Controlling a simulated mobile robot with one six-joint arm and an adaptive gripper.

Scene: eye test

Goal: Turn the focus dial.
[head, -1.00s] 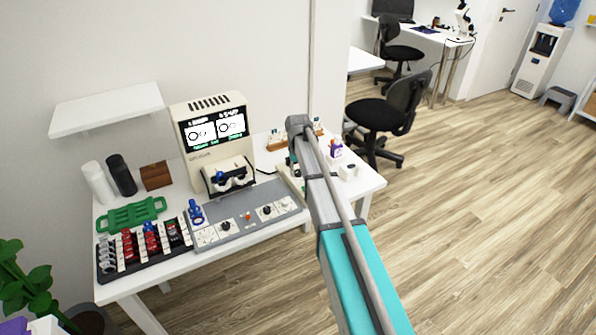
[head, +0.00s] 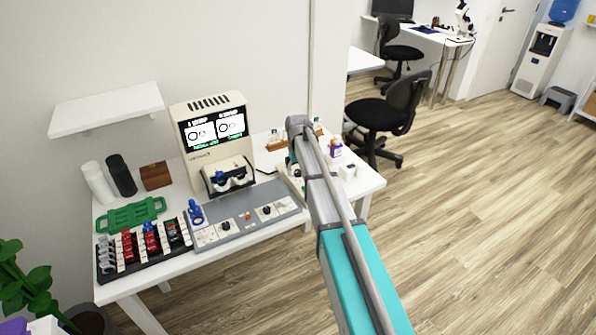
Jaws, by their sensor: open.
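A grey control panel (head: 237,232) lies along the front of the white desk. It carries two dark round dials, a left one (head: 227,226) and a right one (head: 266,210), with a small red button (head: 248,217) between them. The labels are too small to read, so I cannot tell which is the focus dial. Behind the panel stands a beige eye-test machine (head: 209,108) with a lit screen (head: 214,129) showing two round figures and small text. My arm crosses the picture right of the panel. My gripper does not show; the arm hides that area.
A black rack (head: 128,268) with several red, blue and white pieces and a green tray (head: 118,216) fill the desk's left. A blue-topped piece (head: 196,213) stands at the panel's left end. A white shelf (head: 107,110) hangs above. A black chair (head: 385,118) stands right of the desk.

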